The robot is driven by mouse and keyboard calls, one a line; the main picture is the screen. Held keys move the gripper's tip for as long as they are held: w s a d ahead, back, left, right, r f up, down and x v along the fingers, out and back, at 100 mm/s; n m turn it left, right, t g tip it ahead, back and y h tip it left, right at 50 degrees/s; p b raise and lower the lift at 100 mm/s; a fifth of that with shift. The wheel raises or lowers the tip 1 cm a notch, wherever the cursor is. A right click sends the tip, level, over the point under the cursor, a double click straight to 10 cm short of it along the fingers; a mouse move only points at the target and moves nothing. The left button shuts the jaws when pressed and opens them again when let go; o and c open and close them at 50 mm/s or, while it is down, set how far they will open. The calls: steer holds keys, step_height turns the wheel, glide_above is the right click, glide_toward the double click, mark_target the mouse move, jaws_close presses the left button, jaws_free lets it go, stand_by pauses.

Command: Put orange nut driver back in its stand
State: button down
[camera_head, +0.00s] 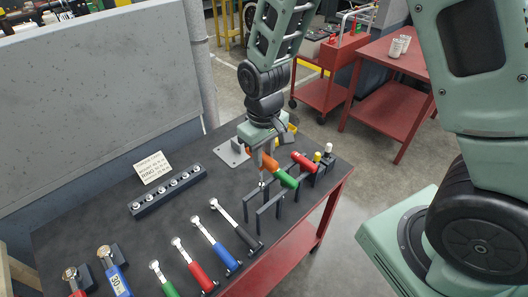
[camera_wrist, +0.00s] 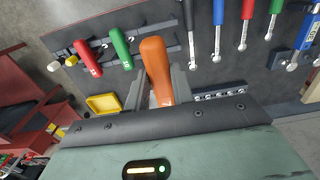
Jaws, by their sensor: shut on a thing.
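The orange nut driver's handle (camera_head: 265,158) shows just under my gripper (camera_head: 259,150) in the head view. In the wrist view the orange handle (camera_wrist: 155,62) lies between the two fingers of my gripper (camera_wrist: 158,88), which is shut on it. The dark stand (camera_head: 270,205) has upright bars and stands on the bench below. A green-handled driver (camera_head: 286,179) and a red-handled driver (camera_head: 304,162) rest in the stand, just right of the orange one. The orange driver's shaft is mostly hidden, and I cannot tell whether it touches the stand.
Several torque wrenches, including a blue one (camera_head: 217,245), lie at the bench's front. A socket rail (camera_head: 168,192) and a label card (camera_head: 152,167) lie to the left. A yellow tray (camera_wrist: 103,103) is close to my gripper. A red cart (camera_head: 330,75) stands behind.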

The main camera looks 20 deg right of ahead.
step_height(320, 180, down, 14)
steer(key=b, duration=1)
steer(key=shift+f+b, duration=0.15)
steer(key=shift+b, duration=0.15)
steer(key=shift+f+b, duration=0.45)
steer(key=shift+f, duration=0.25)
stand_by(0.4)
steer(key=c, duration=0.8)
jaws_free()
steer(key=shift+o, duration=0.2)
steer(key=shift+r+p, duration=0.3)
steer(key=shift+r, duration=0.1)
steer(key=shift+r+p, duration=1.15)
steer(key=shift+r, duration=0.2)
steer(key=shift+r, duration=0.2)
